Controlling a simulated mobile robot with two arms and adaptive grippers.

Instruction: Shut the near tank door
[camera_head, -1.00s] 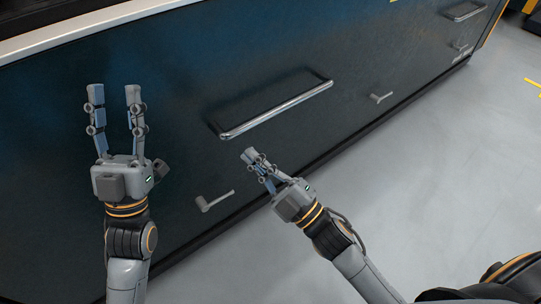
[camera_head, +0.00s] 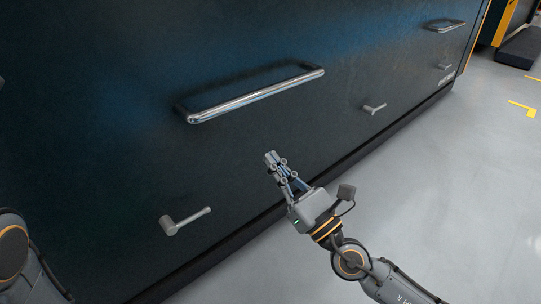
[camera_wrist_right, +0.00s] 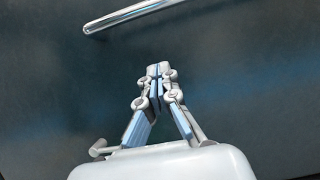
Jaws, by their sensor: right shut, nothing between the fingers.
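The near tank door (camera_head: 110,120) is a large dark panel filling the left and middle of the head view. A long chrome bar handle (camera_head: 255,95) is fixed across it, and it also shows at the top of the right wrist view (camera_wrist_right: 130,16). My right gripper (camera_head: 270,157) is shut and empty, below the bar handle and apart from it, in front of the dark panel. In the right wrist view its fingertips (camera_wrist_right: 158,70) meet. My left gripper is out of the head view; only part of my left arm shows at the lower left edge.
A small grey lever (camera_head: 186,221) sits low on the panel at left, another (camera_head: 374,108) to the right. A farther chrome handle (camera_head: 446,26) is at upper right. The grey floor (camera_head: 450,190) is open at right, with yellow marks (camera_head: 522,108).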

